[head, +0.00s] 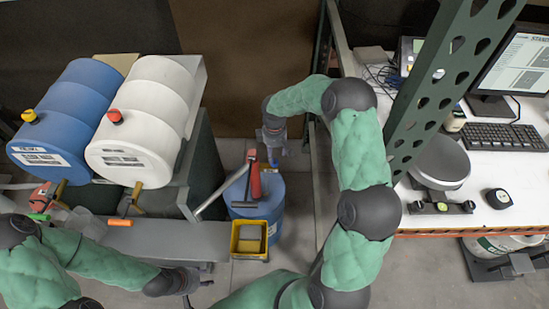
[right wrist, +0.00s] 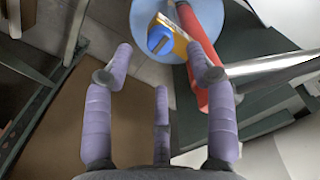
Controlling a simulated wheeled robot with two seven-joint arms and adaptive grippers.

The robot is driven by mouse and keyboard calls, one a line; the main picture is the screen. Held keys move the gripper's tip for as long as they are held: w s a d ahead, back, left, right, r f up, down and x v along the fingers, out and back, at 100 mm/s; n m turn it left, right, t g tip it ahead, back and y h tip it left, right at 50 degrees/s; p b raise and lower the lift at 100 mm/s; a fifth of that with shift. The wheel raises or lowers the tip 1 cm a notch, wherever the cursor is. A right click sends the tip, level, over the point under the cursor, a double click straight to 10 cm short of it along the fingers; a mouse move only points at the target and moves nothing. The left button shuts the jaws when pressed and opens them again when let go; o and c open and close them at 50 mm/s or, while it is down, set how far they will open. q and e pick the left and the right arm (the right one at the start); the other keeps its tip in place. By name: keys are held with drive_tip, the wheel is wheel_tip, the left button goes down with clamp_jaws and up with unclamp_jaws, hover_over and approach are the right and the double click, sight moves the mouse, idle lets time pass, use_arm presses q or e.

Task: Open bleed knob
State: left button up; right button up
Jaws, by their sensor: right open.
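A yellow bleed knob (head: 29,116) sits on the blue drum (head: 70,110) at the left in the head view. A red bleed knob (head: 115,116) sits on the white drum (head: 150,110) beside it. In the right wrist view, a blue knob-like part (right wrist: 160,39) on a yellow body lies beyond my open, empty right gripper (right wrist: 163,58); I cannot tell whether they touch. My right gripper (head: 273,150) is above the back of the floor drum in the head view, far right of both drum knobs. My left gripper (head: 192,282) is low, in front of the bench; its fingers are unclear.
A blue floor drum (head: 272,205) carries a red cylinder (head: 255,183). A yellow bin (head: 249,240) stands in front. A green rack post (head: 440,80) and a white desk (head: 470,200) are at the right.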

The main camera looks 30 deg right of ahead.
sight(274, 161)
wheel_tip(274, 161, up, 7)
idle(0.3)
drive_tip(key=shift+f, duration=0.15)
idle(0.4)
